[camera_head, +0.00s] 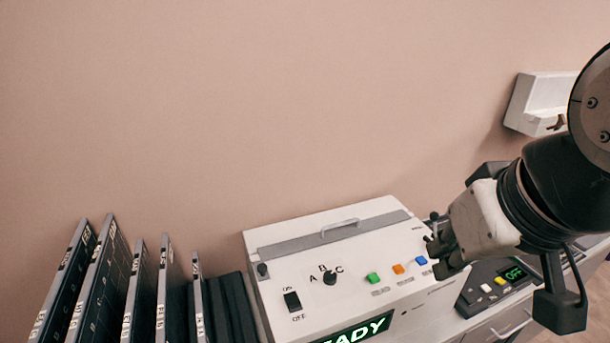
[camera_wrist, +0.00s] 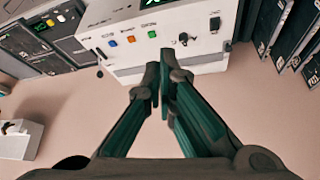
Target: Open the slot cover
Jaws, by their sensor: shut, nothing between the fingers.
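A white scanner box (camera_head: 350,290) stands against the wall in the head view. Along its upper back runs a grey strip, the slot cover (camera_head: 285,246), with a pale bar handle (camera_head: 340,227) at its middle. The cover looks flat and closed. My gripper (camera_head: 437,250) is above the right end of the box, to the right of the handle and apart from it. In the wrist view my gripper (camera_wrist: 160,72) is shut and empty, its fingertips in front of the box (camera_wrist: 165,40). The fingers hide part of the box's back edge there.
The box's front has an on/off switch (camera_head: 292,301), a knob (camera_head: 330,278) and green, orange and blue buttons. Dark upright cassettes (camera_head: 100,280) stand at left. A dark control panel (camera_head: 497,285) is at right, a white wall box (camera_head: 540,103) above it.

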